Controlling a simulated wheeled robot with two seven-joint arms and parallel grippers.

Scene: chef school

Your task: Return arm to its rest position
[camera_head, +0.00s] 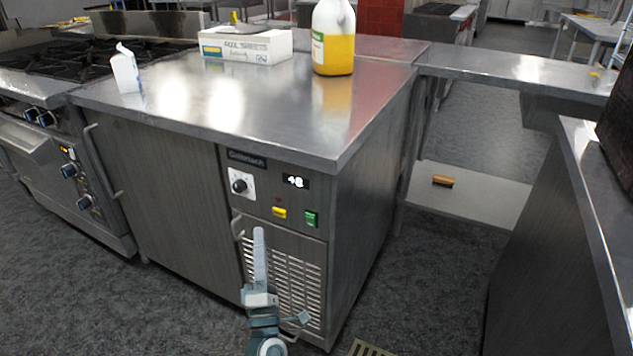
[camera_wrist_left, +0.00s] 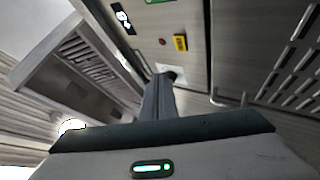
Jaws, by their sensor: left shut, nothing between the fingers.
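My left gripper (camera_head: 259,238) is shut and empty, pointing up in front of the steel refrigerated cabinet (camera_head: 180,170). The gap to the cabinet front is hard to judge. In the left wrist view the closed fingers (camera_wrist_left: 162,92) point toward the cabinet front, with the yellow switch (camera_wrist_left: 180,42) and red light above them. My right gripper is not in view.
A gas stove (camera_head: 60,180) is at left. A steel counter (camera_head: 575,170) borders the right. Carpeted floor (camera_head: 410,260) is clear between.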

